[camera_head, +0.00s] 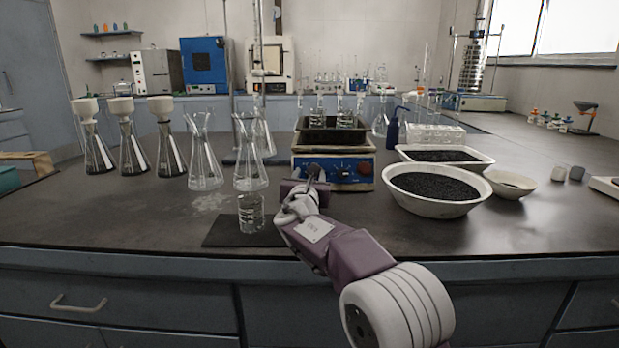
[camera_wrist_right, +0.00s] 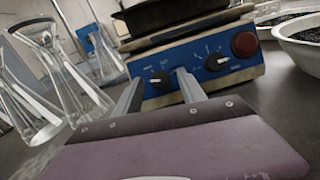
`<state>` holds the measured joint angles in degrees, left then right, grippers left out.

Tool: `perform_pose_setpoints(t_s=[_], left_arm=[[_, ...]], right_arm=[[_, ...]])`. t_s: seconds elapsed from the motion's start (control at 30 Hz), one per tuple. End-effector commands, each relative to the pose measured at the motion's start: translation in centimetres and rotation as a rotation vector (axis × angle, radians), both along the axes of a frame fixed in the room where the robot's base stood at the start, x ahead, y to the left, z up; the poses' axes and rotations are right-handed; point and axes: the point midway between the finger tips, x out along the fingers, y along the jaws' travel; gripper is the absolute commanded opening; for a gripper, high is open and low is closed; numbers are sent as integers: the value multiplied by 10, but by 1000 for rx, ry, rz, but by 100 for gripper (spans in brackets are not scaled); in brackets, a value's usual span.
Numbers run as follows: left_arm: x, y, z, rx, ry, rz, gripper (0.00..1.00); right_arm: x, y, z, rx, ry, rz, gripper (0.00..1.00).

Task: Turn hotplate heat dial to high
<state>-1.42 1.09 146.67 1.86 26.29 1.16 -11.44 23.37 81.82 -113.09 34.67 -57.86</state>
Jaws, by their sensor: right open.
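The hotplate (camera_head: 333,158) stands on the bench with its blue control panel facing me; the panel also shows in the right wrist view (camera_wrist_right: 190,72). It bears a left dial (camera_wrist_right: 160,80), a right dial (camera_wrist_right: 216,62) and a round red knob (camera_wrist_right: 244,44). Both dials are black with white pointers. My right gripper (camera_wrist_right: 158,76) is open, its two fingers pointing at the panel, with the left dial showing between the fingertips. I cannot tell whether the fingers touch it. In the head view my right gripper (camera_head: 312,173) covers the panel's left part. My left gripper is not in view.
A beaker (camera_head: 251,214) stands on a dark mat (camera_head: 222,236) left of my right arm. Flasks (camera_head: 205,165) stand left of the hotplate. White bowls of black grains (camera_head: 430,208) stand to its right.

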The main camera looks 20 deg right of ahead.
Motion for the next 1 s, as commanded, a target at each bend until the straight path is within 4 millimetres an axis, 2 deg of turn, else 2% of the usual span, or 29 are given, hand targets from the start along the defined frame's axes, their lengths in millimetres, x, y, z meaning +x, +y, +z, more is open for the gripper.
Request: perform_pose_setpoints(t_s=[0.13,0.3,0.67,1.0], left_arm=[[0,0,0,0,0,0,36],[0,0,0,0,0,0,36],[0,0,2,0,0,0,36],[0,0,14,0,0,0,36]], right_arm=[[0,0,0,0,0,0,48],[0,0,0,1,0,0,1],[0,1,1,38,-12,-15,0],[1,3,3,256,-73,-106,0]])
